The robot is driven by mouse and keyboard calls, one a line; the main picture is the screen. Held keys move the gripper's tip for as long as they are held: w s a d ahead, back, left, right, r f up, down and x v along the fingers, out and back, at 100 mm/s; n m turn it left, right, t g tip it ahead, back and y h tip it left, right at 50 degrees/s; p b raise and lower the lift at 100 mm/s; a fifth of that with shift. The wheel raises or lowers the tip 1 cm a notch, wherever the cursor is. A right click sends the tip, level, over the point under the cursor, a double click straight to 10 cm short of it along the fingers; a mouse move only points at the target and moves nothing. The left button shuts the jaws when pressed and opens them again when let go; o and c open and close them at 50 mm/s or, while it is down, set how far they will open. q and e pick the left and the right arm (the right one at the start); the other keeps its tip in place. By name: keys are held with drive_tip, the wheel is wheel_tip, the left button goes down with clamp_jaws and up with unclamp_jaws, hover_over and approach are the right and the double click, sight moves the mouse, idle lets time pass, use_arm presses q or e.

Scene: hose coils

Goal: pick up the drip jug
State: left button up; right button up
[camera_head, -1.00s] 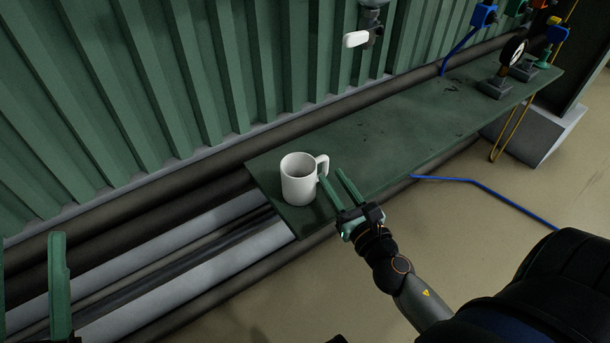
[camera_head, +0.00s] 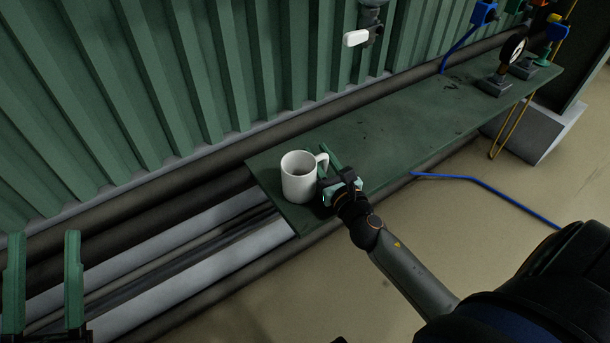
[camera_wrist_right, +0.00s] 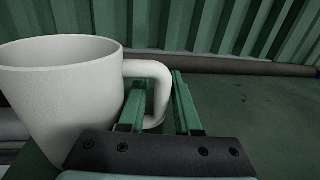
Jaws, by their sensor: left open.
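The drip jug is a white mug (camera_head: 298,180) standing upright on the near left end of the green bench, its handle toward the right. In the right wrist view the jug (camera_wrist_right: 60,90) fills the left side. My right gripper (camera_head: 327,166) is at the handle, also seen in the wrist view (camera_wrist_right: 159,90). Its fingers are apart, one at the handle's opening and one outside, with the handle's outer part between them. Firm contact cannot be told. My left gripper (camera_head: 43,255) is open and empty at the lower left, away from the jug.
The green bench (camera_head: 400,130) is mostly clear, with gauges (camera_head: 495,82) at its far end. A corrugated green wall (camera_head: 150,80) and dark pipes (camera_head: 120,210) run behind. A blue hose (camera_head: 480,185) lies on the floor at right. A valve fitting with a white handle (camera_head: 356,38) hangs above.

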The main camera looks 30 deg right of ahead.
drive_tip(key=shift+c, duration=0.2)
clamp_jaws()
idle(1.1)
